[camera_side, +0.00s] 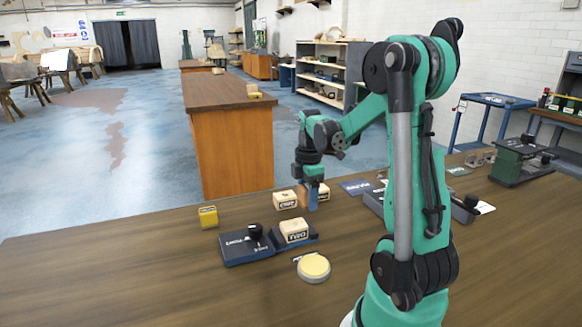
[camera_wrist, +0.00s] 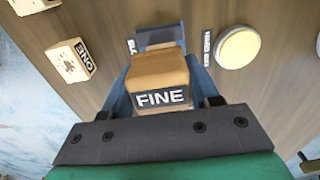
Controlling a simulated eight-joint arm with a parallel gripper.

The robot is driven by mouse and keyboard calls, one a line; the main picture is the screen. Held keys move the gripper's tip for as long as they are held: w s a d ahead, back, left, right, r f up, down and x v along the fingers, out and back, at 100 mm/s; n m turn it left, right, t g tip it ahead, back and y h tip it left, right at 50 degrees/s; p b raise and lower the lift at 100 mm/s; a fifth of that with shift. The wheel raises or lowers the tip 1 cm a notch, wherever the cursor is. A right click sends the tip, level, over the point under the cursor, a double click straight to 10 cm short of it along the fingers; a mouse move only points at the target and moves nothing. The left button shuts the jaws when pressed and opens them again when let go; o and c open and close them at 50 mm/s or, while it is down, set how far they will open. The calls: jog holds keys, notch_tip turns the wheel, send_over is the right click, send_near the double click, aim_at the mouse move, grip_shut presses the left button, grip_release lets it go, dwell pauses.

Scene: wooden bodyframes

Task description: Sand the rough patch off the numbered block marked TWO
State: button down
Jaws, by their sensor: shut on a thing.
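The block marked TWO (camera_side: 293,229) is a pale wooden cube with a dark label, sitting on the right part of a dark blue fixture (camera_side: 235,249). I cannot make out a rough patch on it in the side view. My gripper (camera_side: 312,197) is behind and above that fixture, pointing down. In the wrist view my blue fingers (camera_wrist: 160,90) are shut on a tan block labelled FINE (camera_wrist: 158,75). In the side view a finger partly covers a light block at the gripper. The TWO block cannot be picked out in the wrist view.
A block marked ONE (camera_wrist: 70,62) has a speckled patch. Another labelled block (camera_side: 285,199) stands left of my gripper, and a yellow block (camera_side: 208,216) farther left. A round yellow pad (camera_side: 313,267) lies in front of the fixture. The bench's left front is bare.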

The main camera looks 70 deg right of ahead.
jog(key=shift+r, duration=1.8)
notch_tip(320, 180, up, 8)
send_over(344, 229)
notch_tip(344, 229, down, 20)
jog(key=shift+r, duration=0.15)
jog(key=shift+c, duration=1.1)
grip_release()
